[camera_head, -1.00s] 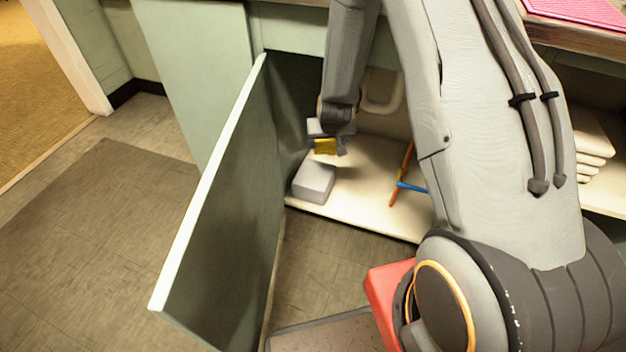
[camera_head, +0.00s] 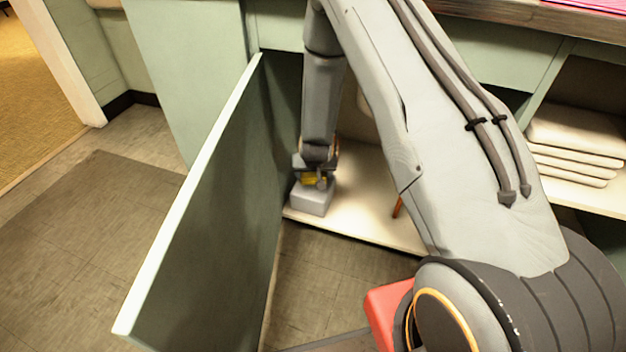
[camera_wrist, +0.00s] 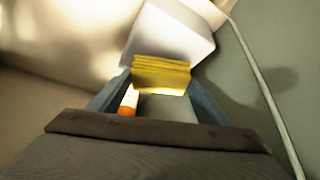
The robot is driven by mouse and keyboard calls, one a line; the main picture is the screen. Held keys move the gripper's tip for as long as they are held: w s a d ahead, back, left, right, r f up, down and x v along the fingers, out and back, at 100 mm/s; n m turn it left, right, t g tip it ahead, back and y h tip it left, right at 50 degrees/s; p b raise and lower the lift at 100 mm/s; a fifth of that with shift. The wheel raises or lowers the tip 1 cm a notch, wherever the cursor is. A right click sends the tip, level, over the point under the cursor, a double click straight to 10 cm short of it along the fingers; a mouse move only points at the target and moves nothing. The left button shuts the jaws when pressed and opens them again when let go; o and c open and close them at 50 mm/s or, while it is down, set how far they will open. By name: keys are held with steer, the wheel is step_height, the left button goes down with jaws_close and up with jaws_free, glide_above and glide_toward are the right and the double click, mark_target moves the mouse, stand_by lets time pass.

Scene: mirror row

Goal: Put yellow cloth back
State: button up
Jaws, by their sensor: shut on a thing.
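The yellow cloth (camera_wrist: 160,75) is a small folded bundle between the fingers of my gripper (camera_wrist: 160,92) in the wrist view. My gripper is shut on it. In the head view the yellow cloth (camera_head: 312,181) shows at the end of my arm, just above a light grey block (camera_head: 311,201) on the cabinet's floor. The block (camera_wrist: 165,33) also shows right beyond the cloth in the wrist view. I cannot tell whether the cloth touches the block.
The open green cabinet door (camera_head: 205,215) stands just left of my arm. The pale cabinet floor (camera_head: 365,212) has bare room right of the block. An orange stick (camera_head: 397,207) is partly hidden by my arm. Folded white cloths (camera_head: 575,150) lie on a shelf at right.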

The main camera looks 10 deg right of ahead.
steer(key=shift+f, duration=1.1)
steer(key=shift+f, duration=0.15)
steer(key=o, duration=0.9)
steer(key=shift+r, duration=0.25)
steer(key=p+v, duration=0.4)
steer(key=v, duration=0.8)
steer(key=shift+f, duration=0.1)
